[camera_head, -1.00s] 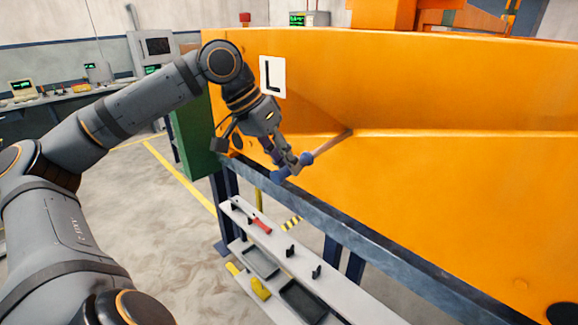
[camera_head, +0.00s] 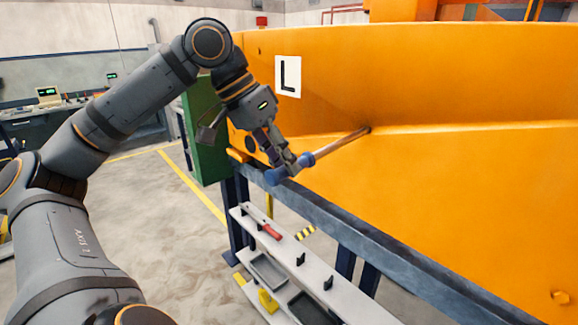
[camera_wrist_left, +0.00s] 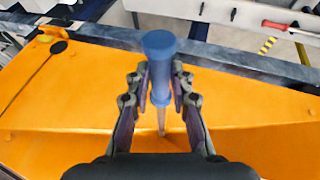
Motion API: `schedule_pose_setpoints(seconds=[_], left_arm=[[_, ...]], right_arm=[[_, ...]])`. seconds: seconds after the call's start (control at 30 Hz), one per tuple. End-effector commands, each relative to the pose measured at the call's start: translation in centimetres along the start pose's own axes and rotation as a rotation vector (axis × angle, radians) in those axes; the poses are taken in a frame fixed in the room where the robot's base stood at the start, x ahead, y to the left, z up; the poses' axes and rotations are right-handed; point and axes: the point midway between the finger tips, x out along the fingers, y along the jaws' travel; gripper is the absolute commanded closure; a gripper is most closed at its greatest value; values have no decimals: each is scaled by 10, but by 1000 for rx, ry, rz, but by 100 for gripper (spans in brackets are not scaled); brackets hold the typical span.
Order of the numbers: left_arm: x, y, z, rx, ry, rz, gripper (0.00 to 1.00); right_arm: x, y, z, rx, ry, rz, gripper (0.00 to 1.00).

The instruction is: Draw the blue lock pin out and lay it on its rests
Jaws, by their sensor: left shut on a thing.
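The lock pin has a blue handle (camera_head: 278,174) and a long brownish metal shaft (camera_head: 342,144). The shaft runs up and right to the orange panel (camera_head: 460,190), where its far end meets a crease; I cannot tell how deep it sits. My left gripper (camera_head: 291,168) is shut on the blue handle. In the left wrist view the handle (camera_wrist_left: 159,48) stands between the two fingers (camera_wrist_left: 159,90), with the shaft below. The rests look to be the dark upright holders (camera_head: 300,259) on the white shelf (camera_head: 317,277). My right gripper is not in view.
A red-handled tool (camera_head: 270,231) lies at the shelf's left end. A grey tray (camera_head: 268,268) and a yellow object (camera_head: 267,301) are on the lower shelf. A blue-grey beam (camera_head: 350,236) runs between panel and shelf. A green block (camera_head: 205,135) stands left of the panel.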

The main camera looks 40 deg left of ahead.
Motion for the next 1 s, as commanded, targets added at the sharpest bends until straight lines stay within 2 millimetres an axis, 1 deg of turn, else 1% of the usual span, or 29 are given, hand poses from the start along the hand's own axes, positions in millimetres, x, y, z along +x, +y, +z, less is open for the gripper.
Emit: schedule_pose_setpoints(seconds=[0.03,0.1,0.53,0.7,1.0], left_arm=[[1,-1,3,-1,5,-1,100],[-1,-1,6,-1,5,0,100],[-10,0,28,1,5,1,100],[-13,0,33,0,3,0,100],[-14,0,33,0,2,1,100]], right_arm=[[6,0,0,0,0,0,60],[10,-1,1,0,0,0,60],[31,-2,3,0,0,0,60],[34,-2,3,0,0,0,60],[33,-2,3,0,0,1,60]])
